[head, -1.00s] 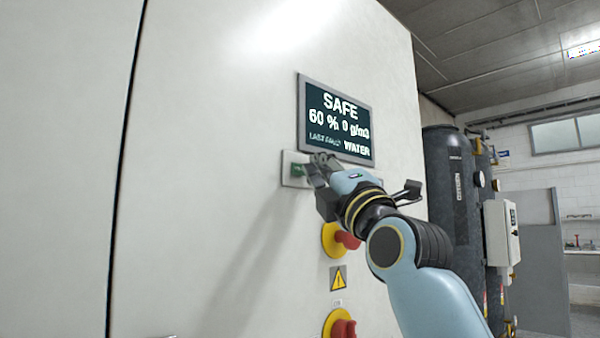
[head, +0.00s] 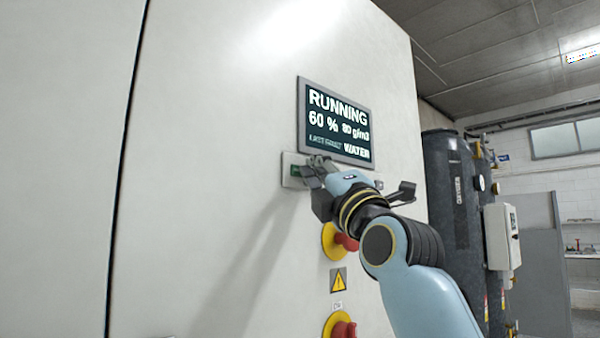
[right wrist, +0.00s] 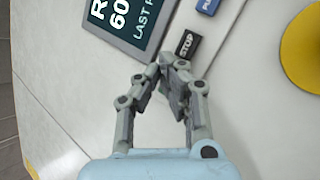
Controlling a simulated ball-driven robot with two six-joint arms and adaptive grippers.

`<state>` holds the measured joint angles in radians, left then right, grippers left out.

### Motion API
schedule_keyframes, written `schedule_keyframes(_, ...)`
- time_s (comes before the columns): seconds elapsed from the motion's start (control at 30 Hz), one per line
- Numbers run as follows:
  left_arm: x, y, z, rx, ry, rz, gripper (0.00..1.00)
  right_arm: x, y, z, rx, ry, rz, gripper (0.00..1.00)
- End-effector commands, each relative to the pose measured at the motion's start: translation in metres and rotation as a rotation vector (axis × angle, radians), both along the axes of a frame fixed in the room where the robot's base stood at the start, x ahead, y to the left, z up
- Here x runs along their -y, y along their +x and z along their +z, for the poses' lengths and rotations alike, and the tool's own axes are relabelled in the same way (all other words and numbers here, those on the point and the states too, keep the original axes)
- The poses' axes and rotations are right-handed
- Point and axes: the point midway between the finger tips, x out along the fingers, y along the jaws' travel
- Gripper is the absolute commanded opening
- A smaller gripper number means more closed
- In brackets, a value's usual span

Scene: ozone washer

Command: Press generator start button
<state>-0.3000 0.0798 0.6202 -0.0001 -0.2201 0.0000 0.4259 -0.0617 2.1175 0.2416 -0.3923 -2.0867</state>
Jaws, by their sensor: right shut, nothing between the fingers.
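The generator's display (head: 335,120) reads RUNNING, 60 %, 80 g/m3 and WATER; part of it shows in the right wrist view (right wrist: 128,20). Below it is a pale button strip (head: 288,181) with a green button (head: 296,170) at its left end, partly covered by my fingers. My right gripper (head: 314,165) is shut and empty, its fingertips at the strip close to the green button. I cannot tell whether they touch it. In the right wrist view, the fingertips (right wrist: 170,62) meet just beside a black STOP button (right wrist: 188,44). No green button shows there. My left gripper is not in view.
Red emergency knobs on yellow discs (head: 332,240) and a yellow warning sign (head: 338,280) sit below the strip. A blue button (right wrist: 208,6) lies beyond STOP. A dark tank (head: 450,200) and a white box (head: 502,235) stand to the right.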

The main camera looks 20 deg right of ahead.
Motion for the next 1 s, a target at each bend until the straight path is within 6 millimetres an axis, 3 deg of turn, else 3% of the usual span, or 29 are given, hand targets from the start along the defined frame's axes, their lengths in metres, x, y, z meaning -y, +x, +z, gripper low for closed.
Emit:
schedule_keyframes(0.4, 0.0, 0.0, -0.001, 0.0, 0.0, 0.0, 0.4, -0.001, 0.001, 0.0, -0.001, 0.0, 0.0, 0.0)
schedule_keyframes(1.0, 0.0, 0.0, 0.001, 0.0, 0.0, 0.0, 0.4, 0.005, -0.013, 0.0, -0.001, 0.0, 0.0, 0.0)
